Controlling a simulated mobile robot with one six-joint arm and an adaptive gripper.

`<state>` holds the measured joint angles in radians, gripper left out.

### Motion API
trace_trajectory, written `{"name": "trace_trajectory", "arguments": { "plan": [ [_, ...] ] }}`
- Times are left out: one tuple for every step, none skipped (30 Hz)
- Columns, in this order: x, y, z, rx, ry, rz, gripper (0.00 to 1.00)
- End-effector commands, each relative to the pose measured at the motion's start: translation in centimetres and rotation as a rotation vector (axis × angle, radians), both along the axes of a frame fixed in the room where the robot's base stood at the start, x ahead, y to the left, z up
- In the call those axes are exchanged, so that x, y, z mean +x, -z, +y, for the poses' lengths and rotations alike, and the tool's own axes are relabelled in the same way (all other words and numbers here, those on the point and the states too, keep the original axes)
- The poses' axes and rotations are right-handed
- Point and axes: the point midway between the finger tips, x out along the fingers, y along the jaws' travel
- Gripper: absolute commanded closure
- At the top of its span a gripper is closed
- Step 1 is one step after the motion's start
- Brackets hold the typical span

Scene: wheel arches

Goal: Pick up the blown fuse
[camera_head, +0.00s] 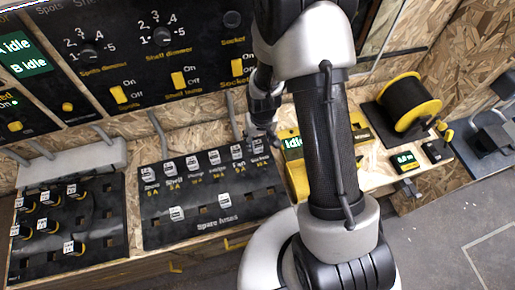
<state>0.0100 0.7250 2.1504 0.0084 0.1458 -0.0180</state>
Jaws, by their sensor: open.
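A black fuse board (205,232) lies on the wooden bench at the centre left. Its upper row holds several small pale fuses with labels, such as the shelf fuse (169,168) and the leftmost fuse (147,174). Two spare fuses sit lower, a left one (176,213) and a right one (225,200), above the words "Spare fuses". I cannot tell which fuse is blown. My gripper (264,138) is open, small and dark in this view, just above the right end of the upper row. My own arm hides part of it and the area to its right.
A dark switch panel (205,72) with yellow switches stands behind. A black board with round plugs (95,238) lies left. A yellow device reading "Idle" (293,142) is partly behind my arm. A black and yellow reel (407,103) and small meters are right.

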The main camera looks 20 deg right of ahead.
Motion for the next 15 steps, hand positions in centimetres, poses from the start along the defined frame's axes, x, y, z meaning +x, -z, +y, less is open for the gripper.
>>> {"name": "trace_trajectory", "arguments": {
  "plan": [
    [0.0, 0.2, 0.0, 0.000, 0.000, 0.000, 0.48],
    [0.1, 0.3, 0.0, 0.000, 0.000, -0.001, 0.48],
    [0.1, 0.5, 0.0, 0.000, 0.000, -0.001, 0.48],
    [0.2, 0.7, 0.0, 0.000, 0.000, -0.001, 0.48],
    [0.2, 0.9, 0.1, 0.000, -0.001, -0.001, 0.48],
    [0.3, 1.4, 0.1, 0.000, -0.001, 0.000, 0.48],
    [0.4, 1.8, 0.2, 0.000, -0.001, 0.001, 0.48],
    [0.4, 2.3, 0.2, 0.000, -0.001, 0.002, 0.48],
    [0.6, 2.9, 0.3, 0.000, -0.001, 0.001, 0.48],
    [0.7, 3.4, 0.3, 0.000, -0.001, 0.001, 0.48],
    [0.8, 3.9, 0.4, 0.000, -0.001, 0.001, 0.48],
    [0.9, 4.5, 0.3, 0.000, 0.000, 0.001, 0.48],
    [0.9, 4.9, 0.3, 0.000, 0.000, 0.001, 0.48],
    [0.9, 5.1, 0.3, 0.000, 0.000, 0.001, 0.48],
    [1.0, 5.4, 0.3, 0.000, 0.000, 0.001, 0.48]
  ]
}}
